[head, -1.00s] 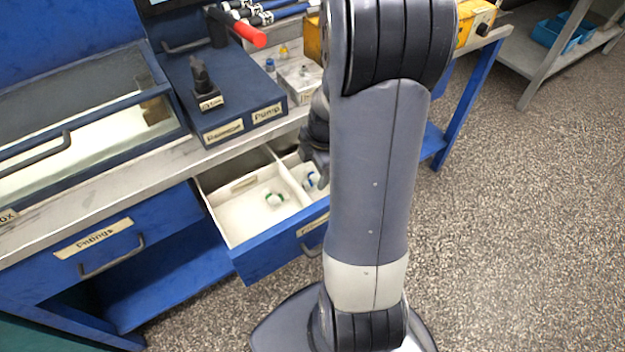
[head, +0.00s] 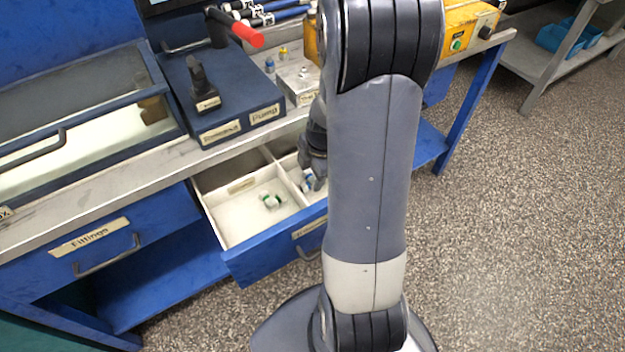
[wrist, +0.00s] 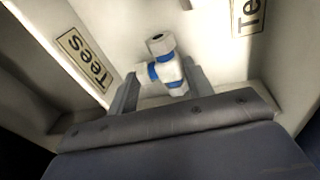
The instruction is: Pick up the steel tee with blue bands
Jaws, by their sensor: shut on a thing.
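The steel tee with blue bands (wrist: 168,68) stands between the two fingers of my gripper (wrist: 160,88) in the wrist view. My gripper is shut on it, low inside the drawer compartment. In the head view the tee (head: 307,183) shows just below my gripper (head: 315,178), in the right compartment of the open drawer (head: 270,250). My arm hides part of that compartment. Whether the tee still touches the drawer floor I cannot tell.
A white divider (head: 288,187) stands between the compartments. A "Tees" label (wrist: 85,58) is on a wall beside my gripper. The workbench (head: 150,165) edge is above the drawer.

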